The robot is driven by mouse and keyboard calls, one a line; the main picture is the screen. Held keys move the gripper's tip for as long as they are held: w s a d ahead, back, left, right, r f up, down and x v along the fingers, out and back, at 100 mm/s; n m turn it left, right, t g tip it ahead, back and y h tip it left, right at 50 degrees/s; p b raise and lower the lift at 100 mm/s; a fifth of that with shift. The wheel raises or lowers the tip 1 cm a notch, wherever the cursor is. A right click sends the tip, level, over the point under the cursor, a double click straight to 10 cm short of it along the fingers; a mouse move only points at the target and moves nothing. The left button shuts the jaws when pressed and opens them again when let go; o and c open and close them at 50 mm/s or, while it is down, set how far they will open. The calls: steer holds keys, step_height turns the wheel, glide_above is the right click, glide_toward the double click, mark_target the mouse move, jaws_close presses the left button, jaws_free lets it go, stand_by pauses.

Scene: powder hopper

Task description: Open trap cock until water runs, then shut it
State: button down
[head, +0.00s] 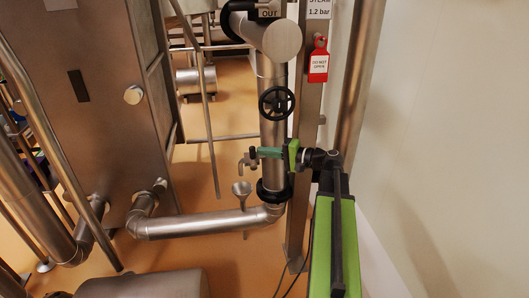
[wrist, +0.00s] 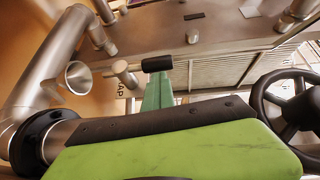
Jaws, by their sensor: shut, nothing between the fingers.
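The trap cock (head: 243,162) is a small steel valve beside the vertical pipe, above a steel funnel (head: 241,188). In the wrist view its steel body (wrist: 123,72) and a short black handle (wrist: 157,63) show, with a partly hidden label ending in "AP" (wrist: 120,91). The funnel mouth (wrist: 78,77) opens to the left. My gripper (head: 257,152) is shut and empty, with its green fingers (wrist: 158,85) pointing at the handle. Its tips are at or very near the handle; I cannot tell whether they touch. No running water is visible.
A black handwheel (head: 276,102) sits on the pipe just above my gripper. A red "do not open" tag (head: 318,62) hangs on the post. A thick horizontal pipe (head: 200,225) runs below the funnel. A bare pale wall (head: 450,130) is on the right.

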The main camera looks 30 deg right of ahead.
steer(key=shift+w+a+r+y, duration=0.2)
steer(key=shift+a+y, duration=0.1)
steer(key=shift+a, duration=0.3)
steer(key=s+d, duration=0.9)
steer(key=d, duration=0.2)
